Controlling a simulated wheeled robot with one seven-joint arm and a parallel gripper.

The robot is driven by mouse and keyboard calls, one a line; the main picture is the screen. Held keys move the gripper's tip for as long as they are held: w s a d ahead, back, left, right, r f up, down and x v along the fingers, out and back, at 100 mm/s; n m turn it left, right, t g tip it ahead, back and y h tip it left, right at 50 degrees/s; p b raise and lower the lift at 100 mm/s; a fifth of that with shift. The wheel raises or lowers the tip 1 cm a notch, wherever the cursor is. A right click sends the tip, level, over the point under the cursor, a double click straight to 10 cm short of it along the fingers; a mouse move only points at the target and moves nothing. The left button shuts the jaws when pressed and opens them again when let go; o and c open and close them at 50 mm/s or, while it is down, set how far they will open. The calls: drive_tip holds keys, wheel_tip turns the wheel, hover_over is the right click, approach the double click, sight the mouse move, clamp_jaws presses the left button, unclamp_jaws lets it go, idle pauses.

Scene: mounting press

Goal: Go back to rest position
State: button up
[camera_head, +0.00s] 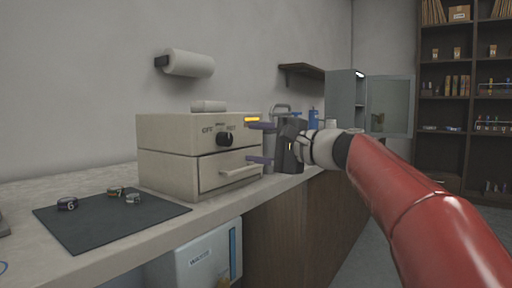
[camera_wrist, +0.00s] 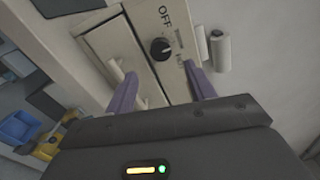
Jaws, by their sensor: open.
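My gripper (camera_head: 262,143) is at the right end of the beige mounting press (camera_head: 165,133), with its purple fingers apart and nothing between them. In the wrist view my gripper (camera_wrist: 160,92) points at the press front (camera_wrist: 100,40), which lies tilted in that view. The press has a black knob (camera_head: 224,139) between OFF and other lettering, a lit orange indicator (camera_head: 252,120) and a drawer-like lower front with a handle (camera_head: 238,173). The knob also shows in the wrist view (camera_wrist: 160,48). I cannot tell whether a finger touches the press.
A dark mat (camera_head: 110,222) with several small numbered pieces lies on the counter left of the press. A paper towel roll (camera_head: 190,63) and a shelf (camera_head: 302,69) are on the wall. Bottles stand behind my gripper.

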drive_tip(key=s+d+f+n+g+h+p, duration=0.1)
drive_tip(key=s+f+n+g+h+p, duration=0.45)
drive_tip(key=s+f, duration=0.9)
drive_tip(key=s+d+f+n+h, duration=0.2)
drive_tip(key=s+d+f+h, duration=0.2)
drive_tip(key=s+f, duration=0.4)
drive_tip(key=s+d+f+n+h, duration=0.2)
drive_tip(key=s+d+f+h, duration=0.2)
drive_tip(key=s+d+f, duration=0.2)
wheel_tip(320, 180, down, 3)
drive_tip(key=shift+s+d+h, duration=0.3)
drive_tip(key=shift+s+h, duration=0.05)
drive_tip(key=shift+s, duration=0.7)
idle(3.9)
